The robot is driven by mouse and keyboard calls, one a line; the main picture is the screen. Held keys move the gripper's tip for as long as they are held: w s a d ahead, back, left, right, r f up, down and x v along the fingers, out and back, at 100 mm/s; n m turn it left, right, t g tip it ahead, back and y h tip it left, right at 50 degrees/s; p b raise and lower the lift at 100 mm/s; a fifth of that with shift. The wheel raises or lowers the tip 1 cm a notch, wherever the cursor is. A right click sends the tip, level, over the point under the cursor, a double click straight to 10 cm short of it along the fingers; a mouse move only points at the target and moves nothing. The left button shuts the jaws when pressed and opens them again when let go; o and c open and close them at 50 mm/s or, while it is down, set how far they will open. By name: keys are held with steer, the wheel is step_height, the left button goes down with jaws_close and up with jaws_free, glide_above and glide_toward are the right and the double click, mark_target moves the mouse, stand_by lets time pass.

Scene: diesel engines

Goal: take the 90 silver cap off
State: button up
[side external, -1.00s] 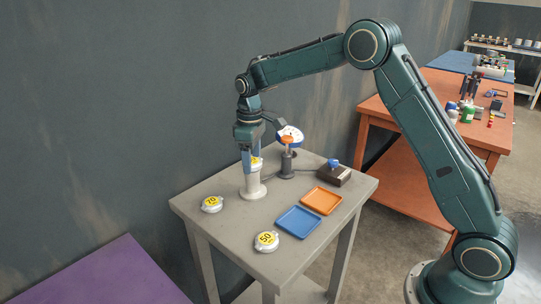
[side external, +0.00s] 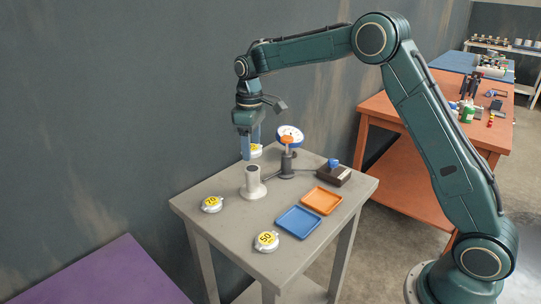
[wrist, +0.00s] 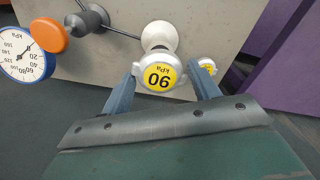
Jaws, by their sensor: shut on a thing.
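The silver cap with a yellow label reading 90 kPa (wrist: 159,77) is held between the two blue fingers of my gripper (wrist: 162,82). In the side view my gripper (side external: 251,147) holds this cap (side external: 256,151) in the air above the pale grey post (side external: 252,182). The post's top is bare, and a gap shows between it and the cap. In the wrist view the white post (wrist: 160,37) stands just beyond the cap.
A pressure gauge (side external: 290,135) with an orange part stands behind the post. Caps marked 70 (side external: 212,204) and 50 (side external: 266,241) lie on the grey table (side external: 225,225). A blue tray (side external: 298,221), an orange tray (side external: 322,200) and a dark box with blue knob (side external: 333,174) sit to the right.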

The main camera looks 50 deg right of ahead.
steer(key=shift+r, duration=0.9)
